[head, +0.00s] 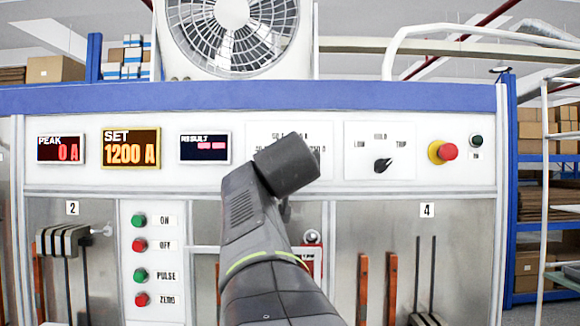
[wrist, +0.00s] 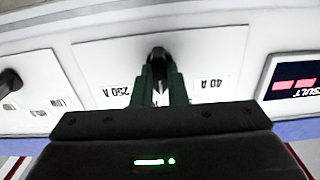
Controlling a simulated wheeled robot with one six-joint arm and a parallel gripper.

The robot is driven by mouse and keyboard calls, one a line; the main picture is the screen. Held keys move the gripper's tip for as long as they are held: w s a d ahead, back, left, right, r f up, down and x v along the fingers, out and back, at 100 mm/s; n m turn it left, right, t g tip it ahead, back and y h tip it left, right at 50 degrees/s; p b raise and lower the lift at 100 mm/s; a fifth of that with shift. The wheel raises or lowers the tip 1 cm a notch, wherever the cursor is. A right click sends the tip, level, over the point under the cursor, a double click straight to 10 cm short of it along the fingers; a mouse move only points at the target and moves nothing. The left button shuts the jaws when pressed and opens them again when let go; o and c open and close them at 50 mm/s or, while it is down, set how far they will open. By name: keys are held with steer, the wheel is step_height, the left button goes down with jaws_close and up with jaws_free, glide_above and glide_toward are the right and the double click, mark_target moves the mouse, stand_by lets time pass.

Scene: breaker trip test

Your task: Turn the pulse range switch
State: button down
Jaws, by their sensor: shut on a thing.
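The pulse range switch (wrist: 158,52) is a black knob on a white plate (wrist: 100,62), between upside-down labels that read 40 A and 250 A in the wrist view. My gripper (wrist: 160,78) has its two dark green fingers closed on either side of the knob. In the head view, my arm covers the switch and the fingers. Only parts of its plate (head: 318,135) show there, with partly hidden lettering. The knob's exact pointing is hard to read between the fingers.
Right of that plate is a second black knob (head: 382,165), marked LOW, HOLD and TRIP. A red emergency button (head: 447,152) sits further right. Left are the PEAK display (head: 60,148), SET display (head: 131,148) showing 1200 A, and RESULT display (head: 205,147). Push buttons (head: 140,260) are below.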

steer(key=shift+r+n, duration=0.1)
steer(key=shift+n, duration=1.8)
steer(key=c, duration=1.4)
jaws_free()
steer(key=shift+c, duration=0.2)
steer(key=shift+s, duration=0.1)
steer(key=s+b, duration=0.4)
steer(key=s, duration=0.9)
steer(key=shift+s, duration=0.35)
steer(key=shift+w, duration=0.15)
